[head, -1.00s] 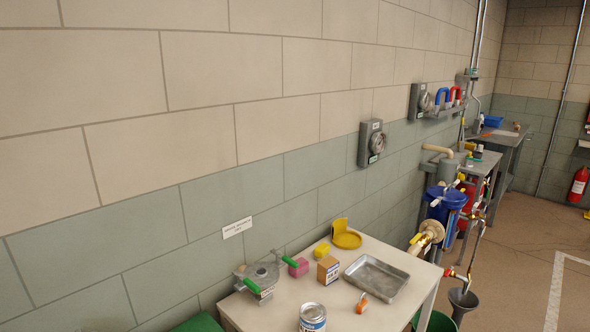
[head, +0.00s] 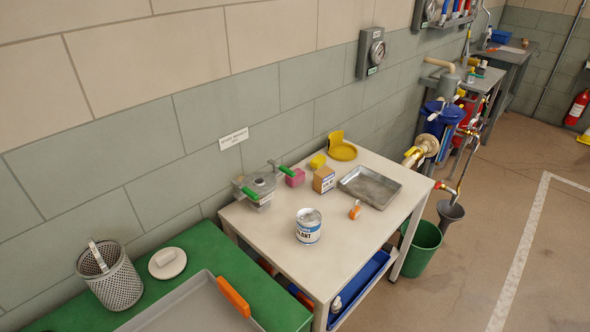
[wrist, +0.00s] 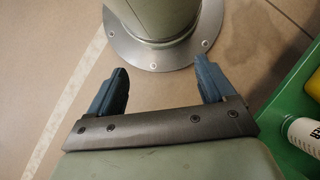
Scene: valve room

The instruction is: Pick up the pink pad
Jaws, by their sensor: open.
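The pink pad (head: 295,178) is a small block on the white table (head: 262,268), near the wall. It lies between a grey metal device with green handles (head: 259,187) and a cardboard box (head: 324,179). One green handle reaches close to the pad; I cannot tell if they touch. My gripper (wrist: 162,84) shows only in the wrist view. Its two blue fingers are apart with nothing between them. It is above the floor, beside a grey round base plate, and the pad is not in that view.
A can (head: 308,226), an orange item (head: 355,210), a metal tray (head: 370,187), a yellow block (head: 318,161) and a yellow holder (head: 341,147) share the white table. A green bench (head: 215,248) adjoins at left, with a mesh cup (head: 112,278) and grey tray (head: 190,309).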

